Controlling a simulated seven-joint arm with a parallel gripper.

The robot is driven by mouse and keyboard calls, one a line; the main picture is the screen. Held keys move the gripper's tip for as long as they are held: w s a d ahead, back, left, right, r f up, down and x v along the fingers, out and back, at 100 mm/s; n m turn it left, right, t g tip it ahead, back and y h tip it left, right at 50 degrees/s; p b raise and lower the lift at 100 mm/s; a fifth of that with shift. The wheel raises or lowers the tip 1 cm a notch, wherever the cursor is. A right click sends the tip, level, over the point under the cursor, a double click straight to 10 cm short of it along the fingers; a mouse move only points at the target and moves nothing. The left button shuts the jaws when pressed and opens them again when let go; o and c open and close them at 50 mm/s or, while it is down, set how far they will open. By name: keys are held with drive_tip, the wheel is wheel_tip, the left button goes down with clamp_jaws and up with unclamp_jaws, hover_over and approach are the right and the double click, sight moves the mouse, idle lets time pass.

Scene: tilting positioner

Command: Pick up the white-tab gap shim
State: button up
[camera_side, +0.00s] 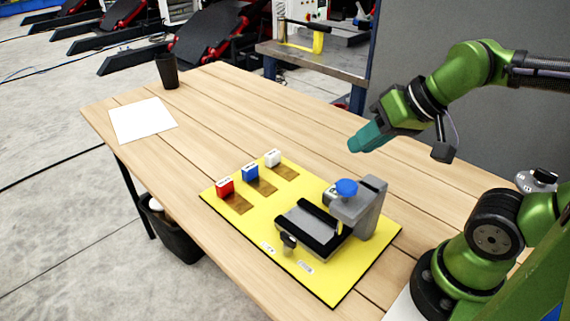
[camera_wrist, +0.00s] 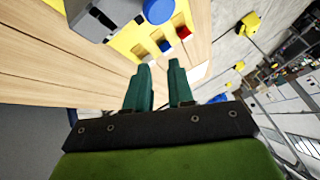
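The white-tab gap shim (camera_side: 273,157) stands at the far end of a row of three shims on the yellow board, its white tab up. The blue-tab shim (camera_side: 250,172) and the red-tab shim (camera_side: 225,186) are beside it. My gripper (camera_side: 356,146) is in the air above the table, right of the shims and apart from them. In the wrist view my gripper (camera_wrist: 162,63) has its two green fingers spread with nothing between them. There the blue tab (camera_wrist: 165,46) and red tab (camera_wrist: 184,33) show beyond the fingertips; the white shim is partly hidden by the left finger.
The grey tilting positioner (camera_side: 368,210) with a blue knob (camera_side: 346,187) and black cradle stands on the yellow board (camera_side: 335,288), between the shims and my base. White paper (camera_side: 142,119) and a black cup (camera_side: 167,71) are at the far left. The table's middle is clear.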

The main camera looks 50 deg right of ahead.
drive_tip(key=o, duration=1)
drive_tip(key=shift+c, duration=0.2)
drive_tip(key=n+g+h, duration=0.2)
drive_tip(key=n+g, duration=0.2)
drive_tip(key=g, duration=0.3)
hover_over(274, 154)
wheel_tip(274, 154, down, 6)
drive_tip(key=f, duration=1.1)
drive_tip(key=shift+s+a, duration=0.1)
drive_tip(key=shift+a, duration=0.15)
drive_tip(key=shift+d+f, duration=0.15)
drive_tip(key=shift+f, duration=1.2)
drive_tip(key=shift+d+f, duration=0.15)
drive_tip(key=shift+f, duration=1.2)
